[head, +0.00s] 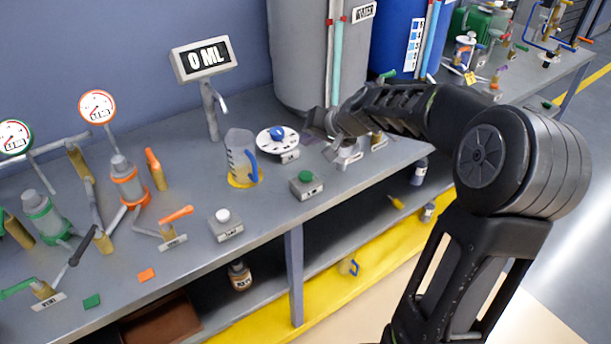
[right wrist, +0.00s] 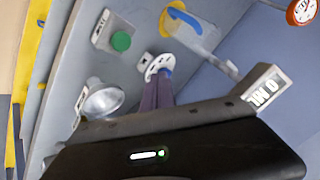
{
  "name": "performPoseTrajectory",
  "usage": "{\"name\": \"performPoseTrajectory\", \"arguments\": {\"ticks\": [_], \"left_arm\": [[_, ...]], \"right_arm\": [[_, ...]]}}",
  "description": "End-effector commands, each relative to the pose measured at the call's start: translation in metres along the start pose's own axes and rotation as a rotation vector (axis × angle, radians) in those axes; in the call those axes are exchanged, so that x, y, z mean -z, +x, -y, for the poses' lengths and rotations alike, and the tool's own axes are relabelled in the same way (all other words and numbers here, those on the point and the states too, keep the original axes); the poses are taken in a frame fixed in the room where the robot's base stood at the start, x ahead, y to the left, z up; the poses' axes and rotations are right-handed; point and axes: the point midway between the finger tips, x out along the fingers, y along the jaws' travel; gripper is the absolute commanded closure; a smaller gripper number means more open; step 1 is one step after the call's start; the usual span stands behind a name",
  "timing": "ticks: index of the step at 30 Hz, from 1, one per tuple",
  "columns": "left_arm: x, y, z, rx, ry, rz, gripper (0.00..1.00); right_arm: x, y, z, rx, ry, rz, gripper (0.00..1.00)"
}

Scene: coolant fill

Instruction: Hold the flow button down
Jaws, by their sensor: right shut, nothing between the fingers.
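A green push button (head: 306,176) sits on a small grey box near the bench's front edge; its label is too small to read. It also shows in the right wrist view (right wrist: 121,41). A second grey box has a white button (head: 223,215) further left. I cannot tell by label which is the flow button. My right gripper (head: 314,124) is shut and empty above the bench, behind and above the green button, apart from it. Its fingers (right wrist: 158,92) show in the right wrist view near the dial. My left gripper is not in view.
A clear jug with a blue handle (head: 240,158) stands on a yellow disc. A display (head: 203,58) reads 0 ML above a spout. A white dial with a blue knob (head: 277,137) is beside the gripper. Valves and gauges fill the left; tanks (head: 300,55) stand behind.

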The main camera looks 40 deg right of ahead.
Motion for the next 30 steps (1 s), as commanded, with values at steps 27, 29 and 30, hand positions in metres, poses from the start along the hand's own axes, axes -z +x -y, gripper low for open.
{"name": "performPoseTrajectory", "arguments": {"ticks": [27, 29, 30], "left_arm": [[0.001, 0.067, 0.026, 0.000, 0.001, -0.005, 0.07], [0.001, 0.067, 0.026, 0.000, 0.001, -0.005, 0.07], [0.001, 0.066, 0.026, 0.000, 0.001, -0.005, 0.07]], "right_arm": [[-0.041, 0.056, -0.041, 0.000, 0.000, 0.000, 1.00], [-0.041, 0.056, -0.041, 0.000, 0.000, 0.000, 1.00], [-0.041, 0.056, -0.041, 0.000, 0.000, 0.000, 1.00]]}}
